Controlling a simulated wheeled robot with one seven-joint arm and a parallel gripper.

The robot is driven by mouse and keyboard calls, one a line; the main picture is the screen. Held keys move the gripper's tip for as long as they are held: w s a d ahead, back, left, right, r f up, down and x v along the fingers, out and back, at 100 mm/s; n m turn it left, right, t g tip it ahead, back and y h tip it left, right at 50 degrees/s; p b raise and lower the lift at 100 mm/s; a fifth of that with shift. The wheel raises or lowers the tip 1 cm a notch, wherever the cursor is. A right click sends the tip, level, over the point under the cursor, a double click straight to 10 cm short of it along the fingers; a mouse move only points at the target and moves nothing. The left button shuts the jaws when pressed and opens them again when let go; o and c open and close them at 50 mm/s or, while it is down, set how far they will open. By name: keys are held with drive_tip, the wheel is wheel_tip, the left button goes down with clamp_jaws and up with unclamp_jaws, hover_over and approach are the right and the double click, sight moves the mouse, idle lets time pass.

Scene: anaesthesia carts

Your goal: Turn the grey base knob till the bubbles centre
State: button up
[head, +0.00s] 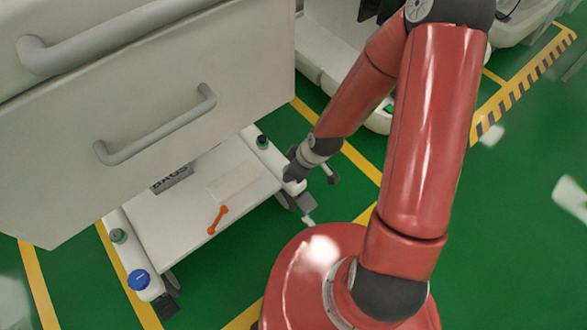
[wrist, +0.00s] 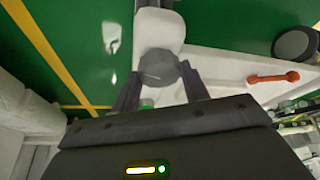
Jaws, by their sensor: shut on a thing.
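The grey knob (wrist: 158,67) sits on the rounded end of a white cart base leg (wrist: 160,28) in the wrist view. My gripper (wrist: 162,84) has a finger on each side of it and is shut on it. In the head view my gripper (head: 293,173) is at the right front corner of the white base (head: 150,205), and it hides the knob there. I cannot make out any bubbles in either view.
An orange bar with round ends (head: 217,219) lies on the base. A blue knob (head: 138,279) and a grey-green knob (head: 118,235) are at its left side, and a dark knob (head: 262,141) at the back right. Drawers with grey handles (head: 160,130) overhang the base.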

drive_tip(key=shift+m, duration=0.3)
drive_tip(key=o, duration=1)
drive_tip(key=shift+p+v, duration=1.55)
drive_tip(key=shift+v, duration=2.35)
